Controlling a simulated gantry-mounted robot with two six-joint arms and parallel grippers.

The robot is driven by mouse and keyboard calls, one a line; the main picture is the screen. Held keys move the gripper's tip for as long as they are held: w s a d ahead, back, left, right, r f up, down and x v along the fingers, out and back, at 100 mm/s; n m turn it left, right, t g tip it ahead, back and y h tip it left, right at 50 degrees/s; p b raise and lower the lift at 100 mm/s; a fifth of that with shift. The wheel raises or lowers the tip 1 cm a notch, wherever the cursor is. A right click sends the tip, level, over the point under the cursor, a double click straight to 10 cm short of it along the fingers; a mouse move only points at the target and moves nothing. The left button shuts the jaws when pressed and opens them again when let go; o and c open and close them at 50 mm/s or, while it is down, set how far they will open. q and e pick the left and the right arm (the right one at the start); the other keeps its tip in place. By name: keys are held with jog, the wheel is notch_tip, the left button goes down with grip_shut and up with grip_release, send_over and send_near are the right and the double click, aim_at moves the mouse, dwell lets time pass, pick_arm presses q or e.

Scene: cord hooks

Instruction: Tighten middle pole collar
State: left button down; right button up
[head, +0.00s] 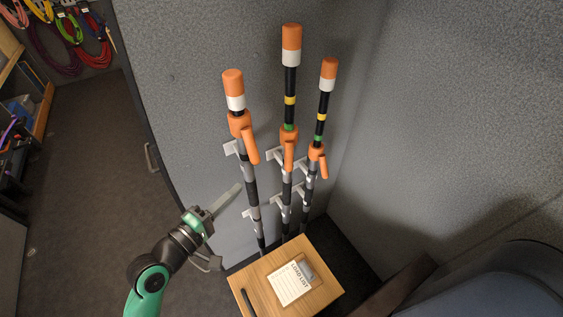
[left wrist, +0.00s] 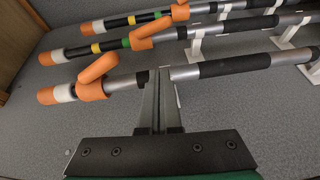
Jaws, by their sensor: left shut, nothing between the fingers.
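The middle pole (head: 290,82) stands by the grey wall between two similar poles. Its orange collar (head: 288,133) has an orange lever (head: 289,155) pointing down along the shaft in the head view. In the left wrist view the middle pole's collar (left wrist: 142,44) and its lever (left wrist: 156,27) show beyond the left pole (left wrist: 120,83). My left gripper (head: 238,187) is shut and empty. Its fingertips are close to the left pole's shaft, below that pole's collar (left wrist: 90,90); I cannot tell whether they touch it. My right gripper is not in view.
The right pole (head: 322,105) stands behind the middle one. White wall brackets (head: 277,154) hold the poles. A wooden cabinet (head: 322,285) with a list on a clipboard (head: 291,284) stands at their foot. Coiled cords (head: 70,28) hang at the upper left. The floor at left is clear.

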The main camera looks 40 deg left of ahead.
pick_arm(q)
send_near(288, 149)
jog(key=w+a+f, duration=0.2)
jog(key=a+f, duration=0.2)
jog(key=w+d, duration=0.2)
jog(key=w, duration=0.1)
jog(key=shift+w, duration=0.15)
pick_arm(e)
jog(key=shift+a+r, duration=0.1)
